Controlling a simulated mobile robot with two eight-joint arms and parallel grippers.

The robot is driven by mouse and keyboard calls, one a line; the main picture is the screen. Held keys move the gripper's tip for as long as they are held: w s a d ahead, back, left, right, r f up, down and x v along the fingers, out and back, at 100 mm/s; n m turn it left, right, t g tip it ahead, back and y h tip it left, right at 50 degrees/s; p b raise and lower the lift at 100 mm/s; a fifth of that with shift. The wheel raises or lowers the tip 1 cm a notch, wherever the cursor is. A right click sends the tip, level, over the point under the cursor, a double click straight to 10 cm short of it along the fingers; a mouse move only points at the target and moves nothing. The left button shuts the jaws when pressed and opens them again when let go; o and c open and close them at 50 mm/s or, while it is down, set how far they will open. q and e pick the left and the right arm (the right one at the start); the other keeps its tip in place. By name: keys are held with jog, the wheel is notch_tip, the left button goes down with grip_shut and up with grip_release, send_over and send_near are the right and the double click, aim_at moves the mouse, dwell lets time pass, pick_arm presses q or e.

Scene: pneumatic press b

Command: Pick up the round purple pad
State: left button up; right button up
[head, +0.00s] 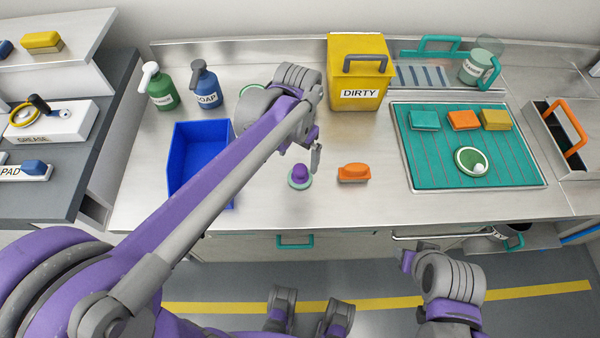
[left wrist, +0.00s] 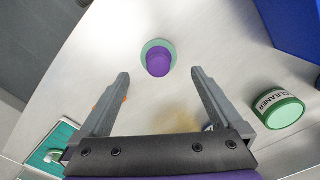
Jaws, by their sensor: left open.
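The round purple pad (head: 300,175) has a purple knob on a pale green round base. It sits on the steel counter near the front edge, left of an orange pad (head: 354,173). In the left wrist view the purple pad (left wrist: 158,60) shows from above, just beyond the fingertips and between their lines. My left gripper (head: 314,150) hangs above and just behind the pad in the head view. In the left wrist view its two fingers (left wrist: 161,73) are apart with nothing between them. My right arm's end (head: 425,262) is low in front of the counter; its fingers are not clear.
A blue bin (head: 190,140) stands left of the pad, partly hidden by my left arm. A yellow DIRTY box (head: 358,97) stands behind. A teal mat (head: 470,172) with several pads lies right.

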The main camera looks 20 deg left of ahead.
aim_at(300, 168)
pick_arm(q)
jog(key=f, duration=0.4)
jog(key=f+b, duration=0.1)
jog(key=f, duration=0.3)
jog(key=shift+w+d+f, duration=0.15)
jog(key=shift+d, duration=0.05)
jog(key=c, duration=1.4)
jog(key=shift+o, duration=0.2)
notch_tip(300, 168, up, 10)
jog(key=shift+r+p, duration=0.1)
jog(key=shift+p, duration=0.6)
